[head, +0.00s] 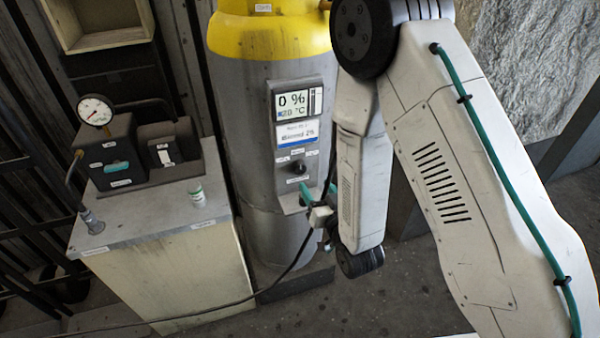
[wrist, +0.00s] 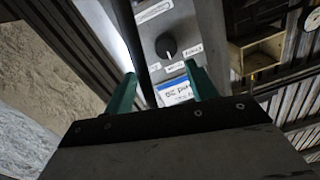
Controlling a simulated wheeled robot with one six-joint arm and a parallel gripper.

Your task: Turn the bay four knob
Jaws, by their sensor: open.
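A small black knob (head: 298,167) sits on the grey control panel (head: 283,183) of a tall grey cylinder with a yellow top. Small white labels surround the knob, too small to read, so I cannot confirm a bay number. The knob (wrist: 166,46) also shows in the wrist view, beyond the fingertips. My gripper (head: 318,190) is just below and right of the knob in the head view. In the wrist view my gripper (wrist: 160,72) has its two teal fingers apart, with nothing between them. The fingers do not appear to touch the knob.
The panel's display (head: 293,103) reads 0 % above the knob, with a white and blue card (head: 297,133) under it. A cabinet (head: 160,240) at left bears a gauge (head: 95,110), dark boxes and a small white-green container (head: 196,192).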

